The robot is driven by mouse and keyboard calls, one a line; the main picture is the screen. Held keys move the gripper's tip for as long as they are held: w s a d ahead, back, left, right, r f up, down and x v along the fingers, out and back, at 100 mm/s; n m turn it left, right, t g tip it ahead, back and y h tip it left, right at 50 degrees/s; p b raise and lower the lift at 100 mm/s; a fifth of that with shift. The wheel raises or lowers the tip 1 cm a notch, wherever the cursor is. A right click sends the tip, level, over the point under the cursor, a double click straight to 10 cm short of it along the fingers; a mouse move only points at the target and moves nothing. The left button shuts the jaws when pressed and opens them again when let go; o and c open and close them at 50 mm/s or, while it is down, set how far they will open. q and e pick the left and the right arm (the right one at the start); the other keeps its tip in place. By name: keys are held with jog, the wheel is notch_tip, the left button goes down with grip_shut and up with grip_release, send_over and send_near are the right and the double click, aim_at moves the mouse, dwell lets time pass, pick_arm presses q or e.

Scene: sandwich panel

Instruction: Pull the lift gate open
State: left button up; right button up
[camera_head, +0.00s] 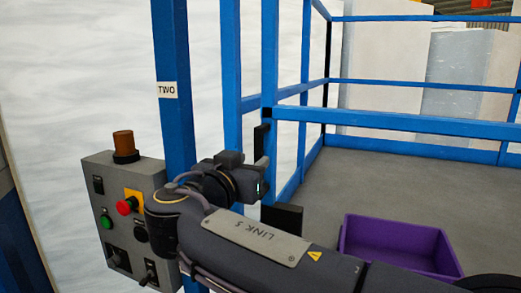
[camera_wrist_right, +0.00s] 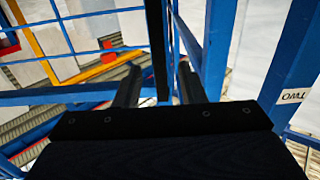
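The lift gate (camera_head: 400,122) is a blue bar running right from near the blue uprights, in front of the grey platform. A black upright bar (camera_wrist_right: 156,45), which looks like the gate's handle, shows in the right wrist view; a black end of it (camera_head: 262,137) seems to show in the head view. My right gripper (camera_head: 262,178) is at this bar, beside the blue upright. In the wrist view its two fingers (camera_wrist_right: 158,88) stand apart with the bar between them and a gap on the right. Contact cannot be told. My left gripper is out of view.
A grey control box (camera_head: 95,180) with buttons and an orange beacon (camera_head: 124,143) stands left of my right wrist. A blue post labelled TWO (camera_head: 172,60) rises beside it. A purple crate (camera_head: 350,240) lies beyond my forearm, on the platform floor (camera_head: 400,180), which is otherwise clear.

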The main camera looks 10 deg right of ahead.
aim_at(257, 158)
jog(key=shift+p+x, duration=0.65)
jog(key=shift+x, duration=1.75)
jog(key=shift+s, duration=0.1)
jog(key=shift+c, duration=0.5)
grip_shut()
